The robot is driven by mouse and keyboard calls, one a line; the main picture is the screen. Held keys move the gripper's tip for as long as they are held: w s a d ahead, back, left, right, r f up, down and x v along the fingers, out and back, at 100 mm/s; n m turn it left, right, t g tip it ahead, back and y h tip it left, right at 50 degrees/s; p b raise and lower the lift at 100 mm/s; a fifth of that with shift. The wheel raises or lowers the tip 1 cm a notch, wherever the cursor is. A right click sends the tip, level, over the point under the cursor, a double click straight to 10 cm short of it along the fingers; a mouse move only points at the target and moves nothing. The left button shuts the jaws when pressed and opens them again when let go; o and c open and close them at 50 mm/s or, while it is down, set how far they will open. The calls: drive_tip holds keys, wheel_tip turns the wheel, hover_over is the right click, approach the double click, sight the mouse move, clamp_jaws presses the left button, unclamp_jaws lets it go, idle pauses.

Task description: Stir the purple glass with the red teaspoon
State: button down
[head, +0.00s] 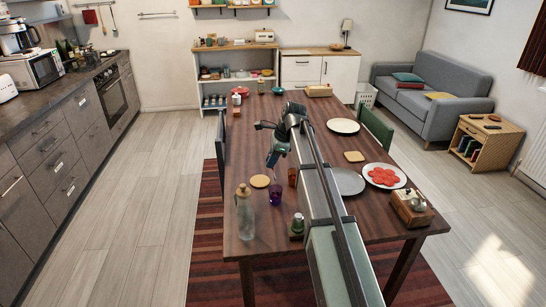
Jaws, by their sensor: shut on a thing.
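The purple glass (275,194) stands upright on the wooden table (262,252), left of my arm. My gripper (272,162) points down above and slightly behind the glass in the picture. It is shut on a thin thing, seemingly the red teaspoon, which is too small and dark to make out clearly. I cannot tell whether its lower end is inside the glass. I see no red teaspoon lying on the table.
A small green-topped jar (297,224) stands in front. A grey plate (347,181) lies beyond my arm.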

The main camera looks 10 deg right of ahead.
wheel_tip(320, 180, down, 10)
drive_tip(key=shift+w+d, duration=0.15)
drive_tip(key=shift+d, duration=0.05)
idle(1.1)
idle(0.3)
drive_tip(key=shift+w, duration=0.2)
